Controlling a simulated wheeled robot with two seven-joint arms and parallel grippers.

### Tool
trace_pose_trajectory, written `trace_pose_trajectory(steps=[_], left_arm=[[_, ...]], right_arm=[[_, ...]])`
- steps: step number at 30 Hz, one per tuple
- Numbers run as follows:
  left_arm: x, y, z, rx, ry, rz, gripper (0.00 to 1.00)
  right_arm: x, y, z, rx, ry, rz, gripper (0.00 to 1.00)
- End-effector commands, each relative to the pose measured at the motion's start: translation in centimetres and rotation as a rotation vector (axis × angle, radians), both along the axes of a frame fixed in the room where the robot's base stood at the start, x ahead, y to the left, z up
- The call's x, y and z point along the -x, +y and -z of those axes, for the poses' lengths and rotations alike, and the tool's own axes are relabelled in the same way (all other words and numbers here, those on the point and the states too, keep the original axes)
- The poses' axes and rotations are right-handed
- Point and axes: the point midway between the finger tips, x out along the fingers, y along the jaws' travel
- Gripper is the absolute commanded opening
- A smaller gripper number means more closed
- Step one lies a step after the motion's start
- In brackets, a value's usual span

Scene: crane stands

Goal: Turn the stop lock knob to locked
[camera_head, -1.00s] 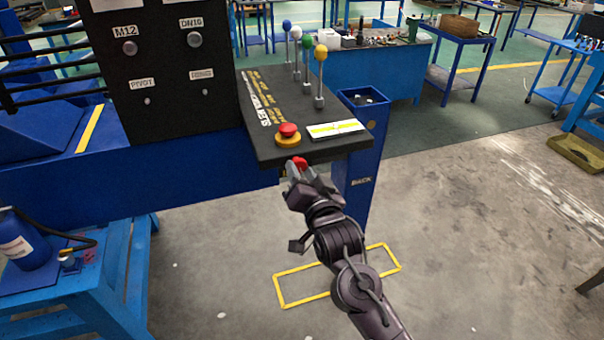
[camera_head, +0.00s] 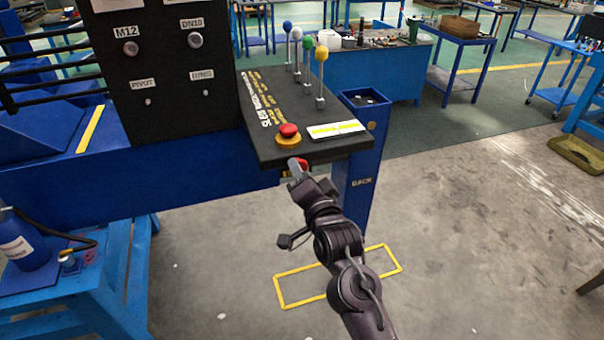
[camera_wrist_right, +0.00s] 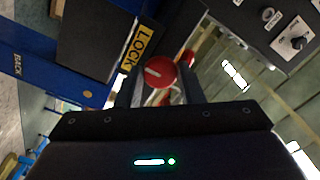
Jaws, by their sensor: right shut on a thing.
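The stop lock knob is a red round knob (camera_wrist_right: 160,72) with a pale line across its face; a yellow LOCK label (camera_wrist_right: 136,47) sits beside it in the right wrist view. In the head view the red knob (camera_head: 302,163) shows only partly, under the front edge of the black control panel (camera_head: 215,122). My right gripper (camera_head: 298,172) is shut on the knob, with a finger on either side of it in the right wrist view (camera_wrist_right: 160,90). Whether the pale line points to locked, I cannot tell. My left gripper is not in view.
A red mushroom button (camera_head: 289,131) on a yellow base sits on top of the panel, just above my right gripper. Several levers with coloured balls (camera_head: 321,55) stand behind it. A blue post (camera_head: 357,190) is close to the right. The floor in front is clear.

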Motion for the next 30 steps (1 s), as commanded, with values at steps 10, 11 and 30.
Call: trace_pose_trajectory(steps=[10, 11, 30], left_arm=[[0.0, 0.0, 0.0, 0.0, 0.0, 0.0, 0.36], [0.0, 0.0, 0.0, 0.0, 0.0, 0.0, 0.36], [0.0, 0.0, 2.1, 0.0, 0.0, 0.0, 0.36]], right_arm=[[0.0, 0.0, 0.0, -0.001, 0.001, 0.001, 0.54], [0.0, 0.0, 0.0, 0.0, 0.001, 0.001, 0.55], [4.9, -1.6, 0.4, -0.001, 0.001, 0.001, 0.55]])
